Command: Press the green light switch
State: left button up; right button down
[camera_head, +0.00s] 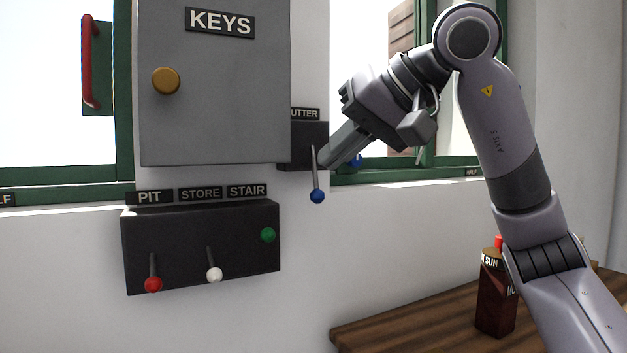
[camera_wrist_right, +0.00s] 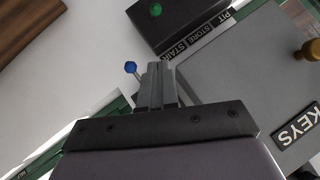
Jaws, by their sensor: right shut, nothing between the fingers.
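The green light switch (camera_head: 268,235) is a green-knobbed lever at the right end of a dark switch box (camera_head: 200,270), under the STAIR label (camera_head: 247,191). Its knob points out towards me, while the red knob (camera_head: 153,284) and white knob (camera_head: 214,274) hang lower. The green knob also shows at the top of the right wrist view (camera_wrist_right: 155,9). My right gripper (camera_head: 326,162) is shut and empty, up and to the right of the green knob and apart from it. It is close to a blue-knobbed lever (camera_head: 317,196); contact cannot be told. My left gripper is out of view.
A grey KEYS cabinet (camera_head: 215,95) with a brass knob (camera_head: 166,81) hangs above the switch box. The blue lever's dark box (camera_head: 303,150) is beside it. A wooden table (camera_head: 400,325) with a dark red container (camera_head: 496,300) stands lower right. The wall below is clear.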

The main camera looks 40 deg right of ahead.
send_over(263, 239)
jog(key=s+d, duration=0.3)
jog(key=d, duration=0.1)
notch_tip(263, 239, down, 6)
jog(key=shift+w+a+f+b, duration=0.25)
jog(key=shift+a+f+b, duration=0.2)
jog(key=shift+f, duration=0.35)
jog(key=shift+w+a+f+b, duration=0.2)
jog(key=shift+a+f+b, duration=0.2)
jog(key=shift+f, duration=0.35)
jog(key=shift+d, duration=0.1)
jog(key=shift+s+f+t+b, duration=0.2)
jog(key=shift+t+b, duration=0.1)
jog(key=shift+b, duration=0.3)
